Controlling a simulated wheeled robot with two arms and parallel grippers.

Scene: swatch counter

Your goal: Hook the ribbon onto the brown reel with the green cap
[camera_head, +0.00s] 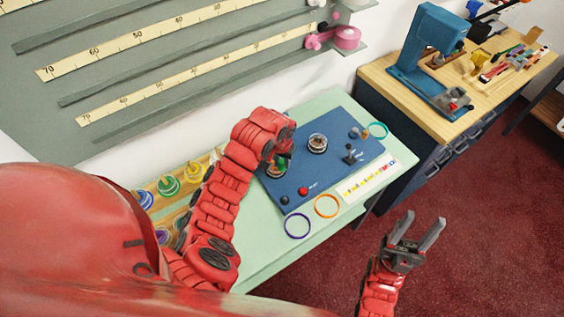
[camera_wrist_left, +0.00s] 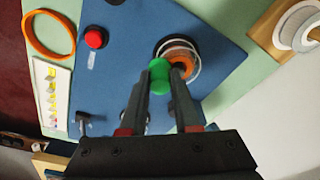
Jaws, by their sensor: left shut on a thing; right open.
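My left gripper (camera_wrist_left: 158,88) is shut on a green cap (camera_wrist_left: 159,66), held between its fingertips above the blue panel. Just beyond the fingers is an orange-brown reel (camera_wrist_left: 181,70) with a pale round rim, partly hidden by them. I cannot tell whether cap and reel touch. In the head view, my left gripper (camera_head: 279,160) is over the left part of the blue panel (camera_head: 330,170), and green and orange show beneath it. Loops that may be ribbon lie nearby: orange (camera_head: 326,206), purple (camera_head: 297,225) and teal (camera_head: 377,130). My right gripper (camera_head: 416,238) is open and empty over the floor.
Another round reel (camera_head: 317,143) stands on the panel, with a red button (camera_head: 303,191) and a black lever (camera_head: 350,156). Several coloured reels, including a green one (camera_head: 168,185), stand in a wooden rack at left. A wooden bench (camera_head: 430,115) stands right.

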